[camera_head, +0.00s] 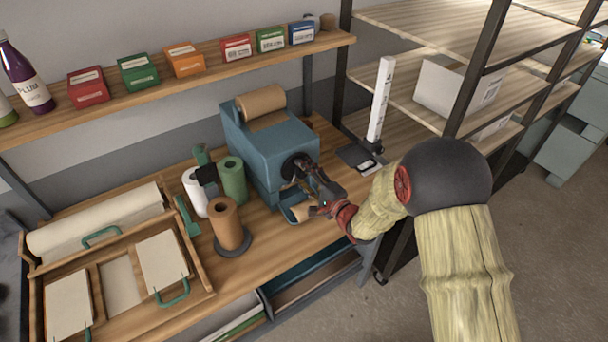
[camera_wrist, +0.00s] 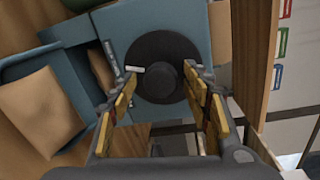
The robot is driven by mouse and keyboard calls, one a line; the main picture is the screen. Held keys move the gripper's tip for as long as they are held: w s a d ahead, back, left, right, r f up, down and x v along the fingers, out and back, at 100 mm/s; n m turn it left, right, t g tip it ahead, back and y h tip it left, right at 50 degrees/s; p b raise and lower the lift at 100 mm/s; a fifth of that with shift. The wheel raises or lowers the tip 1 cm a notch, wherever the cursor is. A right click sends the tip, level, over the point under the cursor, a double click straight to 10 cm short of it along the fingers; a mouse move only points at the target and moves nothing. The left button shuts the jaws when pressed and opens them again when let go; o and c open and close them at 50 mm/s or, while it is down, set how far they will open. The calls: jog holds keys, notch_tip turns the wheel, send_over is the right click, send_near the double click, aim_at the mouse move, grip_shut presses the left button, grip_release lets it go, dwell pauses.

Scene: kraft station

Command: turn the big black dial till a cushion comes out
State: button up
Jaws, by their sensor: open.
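The big black dial (camera_wrist: 152,50) is on the side of the blue machine (camera_head: 258,142). It is round, with a raised knob (camera_wrist: 159,82) in its middle and a white mark towards its left. In the head view the dial (camera_head: 296,166) is partly hidden by my gripper (camera_head: 312,184). In the wrist view my gripper (camera_wrist: 165,88) is open, with one finger on each side of the raised knob; I cannot tell whether they touch it. A brown paper roll (camera_head: 261,103) lies on top of the machine.
Green, white and brown rolls (camera_head: 228,226) stand left of the machine. A wooden frame with paper pads (camera_head: 163,258) fills the bench's left. A shelf (camera_head: 200,78) with coloured boxes runs above. A metal rack (camera_head: 465,105) stands at the right.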

jog(key=v, duration=1.2)
dwell(0.3)
